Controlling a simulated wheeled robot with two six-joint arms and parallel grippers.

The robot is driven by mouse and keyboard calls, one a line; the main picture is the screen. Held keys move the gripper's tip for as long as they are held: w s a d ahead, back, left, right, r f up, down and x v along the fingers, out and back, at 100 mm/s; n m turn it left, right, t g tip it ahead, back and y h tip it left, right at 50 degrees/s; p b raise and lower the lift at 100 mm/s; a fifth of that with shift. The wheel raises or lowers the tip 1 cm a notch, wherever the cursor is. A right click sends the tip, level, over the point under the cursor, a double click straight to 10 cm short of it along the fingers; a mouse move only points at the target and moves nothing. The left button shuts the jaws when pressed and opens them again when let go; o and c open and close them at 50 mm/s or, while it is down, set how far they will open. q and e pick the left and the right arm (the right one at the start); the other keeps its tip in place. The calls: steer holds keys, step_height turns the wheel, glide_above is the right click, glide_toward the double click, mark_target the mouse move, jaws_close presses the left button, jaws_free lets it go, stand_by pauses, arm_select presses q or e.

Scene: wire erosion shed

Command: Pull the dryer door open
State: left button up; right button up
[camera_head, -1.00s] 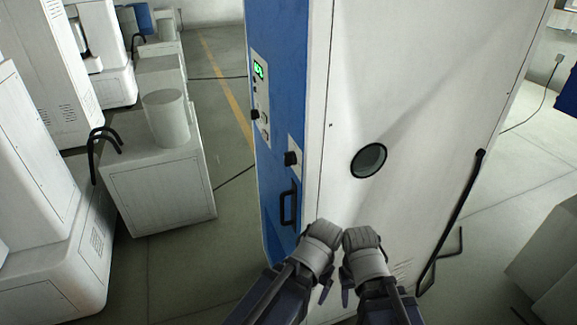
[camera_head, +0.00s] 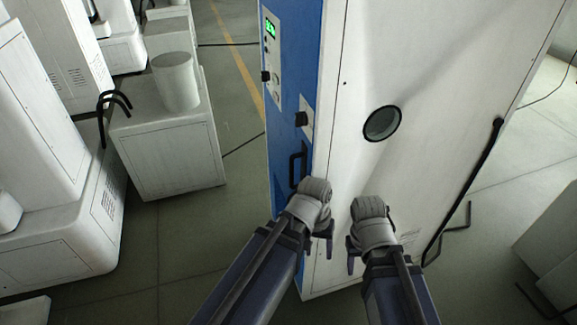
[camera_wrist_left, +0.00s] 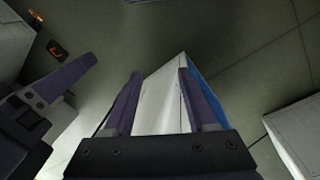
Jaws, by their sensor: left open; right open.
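The dryer (camera_head: 370,65) is a tall white cabinet with a round dark window (camera_head: 382,124) in its wide white face. Its narrow blue side (camera_head: 283,100) carries a green display, black knobs and a short black handle (camera_head: 297,165). The door looks closed; its seam is hard to tell. My left gripper (camera_head: 318,240) is open and empty, low before the cabinet corner, right of and below the handle. The left wrist view shows its spread fingers (camera_wrist_left: 160,75) with the white and blue cabinet beyond. My right gripper (camera_head: 370,245) is open before the white face, apart from the left.
A long black bar (camera_head: 470,180) runs down the white face's right edge. A white cabinet (camera_head: 168,155) bearing a cylinder (camera_head: 176,82) stands left, beside larger white machines (camera_head: 45,180). Grey floor (camera_head: 190,245) is free between them and the dryer. A pale box (camera_head: 550,235) stands right.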

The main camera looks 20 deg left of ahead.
arm_select(q)
steer(key=w+f+n+h+b, duration=0.1)
steer(key=n, duration=0.1)
steer(key=w+a+f+n+h+b, duration=0.1)
steer(key=w+n+b, duration=0.1)
steer(key=w+f+n+t+h+b, duration=0.1)
steer(key=w+f+n+h, duration=0.1)
steer(key=shift+w+a, duration=0.1)
steer(key=shift+a, duration=0.15)
steer(key=shift+c, duration=0.3)
steer(key=w+a+r+n+t+h+b, duration=0.4)
steer(key=w+a+n+t+h+b, duration=0.45)
steer(key=n, duration=0.45)
steer(key=w+a+r+n+t+y, duration=0.1)
steer(key=w+a+r+n+t, duration=0.25)
steer(key=a+r+n, duration=0.5)
glide_above(292, 184)
steer(key=shift+w+a+f+m+p, duration=0.2)
steer(key=shift+w+f+m+p, duration=0.1)
steer(key=shift+w+f, duration=0.1)
arm_select(e)
step_height(292, 184, down, 14)
arm_select(q)
jaws_close()
